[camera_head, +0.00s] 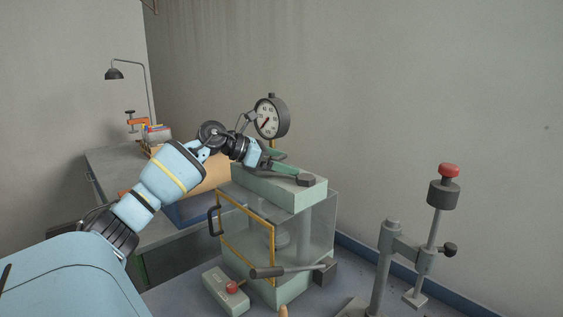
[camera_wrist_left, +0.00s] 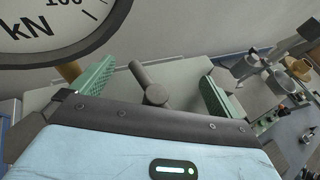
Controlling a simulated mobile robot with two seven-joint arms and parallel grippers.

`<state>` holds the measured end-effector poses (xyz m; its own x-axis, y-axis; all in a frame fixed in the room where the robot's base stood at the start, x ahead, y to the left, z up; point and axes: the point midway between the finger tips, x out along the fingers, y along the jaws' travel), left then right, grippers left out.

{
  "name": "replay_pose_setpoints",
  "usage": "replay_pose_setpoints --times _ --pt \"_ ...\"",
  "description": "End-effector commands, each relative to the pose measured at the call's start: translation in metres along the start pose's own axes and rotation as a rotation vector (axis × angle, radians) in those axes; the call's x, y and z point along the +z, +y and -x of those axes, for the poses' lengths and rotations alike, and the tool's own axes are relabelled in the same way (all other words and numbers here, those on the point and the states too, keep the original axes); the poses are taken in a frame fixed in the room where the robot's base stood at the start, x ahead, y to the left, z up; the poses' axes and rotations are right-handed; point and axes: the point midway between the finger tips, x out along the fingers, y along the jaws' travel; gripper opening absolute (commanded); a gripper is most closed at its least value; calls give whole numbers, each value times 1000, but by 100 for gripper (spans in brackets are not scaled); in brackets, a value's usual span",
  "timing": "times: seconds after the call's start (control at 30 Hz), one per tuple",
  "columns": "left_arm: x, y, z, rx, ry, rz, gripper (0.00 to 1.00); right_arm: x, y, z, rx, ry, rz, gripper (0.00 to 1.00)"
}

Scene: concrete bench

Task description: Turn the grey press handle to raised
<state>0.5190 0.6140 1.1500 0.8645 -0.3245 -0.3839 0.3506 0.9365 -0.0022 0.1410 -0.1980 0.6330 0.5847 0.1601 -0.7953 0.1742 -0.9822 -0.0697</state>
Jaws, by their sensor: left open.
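The press has a pale green top block (camera_head: 280,188) above a clear-sided box. A long lever (camera_head: 287,270) with a dark grip lies nearly level across its lower front, running to a dark block. A dark grey piece (camera_head: 306,180) sits on the top block; in the wrist view a short grey bar with a round hub (camera_wrist_left: 153,92) shows between the fingers. I cannot tell for certain which is the press handle. My left gripper (camera_head: 291,164) is above the top block, its green fingers spread (camera_wrist_left: 158,76) either side of the grey bar, with visible gaps. My right gripper is out of view.
A round dial gauge (camera_head: 271,118) stands close behind my left gripper. An amber-framed door with a dark handle (camera_head: 215,220) is on the press's left. A red-button box (camera_head: 226,289) is in front; a red-topped stand (camera_head: 444,195) is at right.

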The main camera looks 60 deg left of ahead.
Motion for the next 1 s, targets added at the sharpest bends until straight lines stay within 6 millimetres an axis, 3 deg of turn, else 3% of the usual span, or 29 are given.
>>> replay_pose_setpoints --times 1.0 --pt "5 28 55 10 -5 1 100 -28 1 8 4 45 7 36"
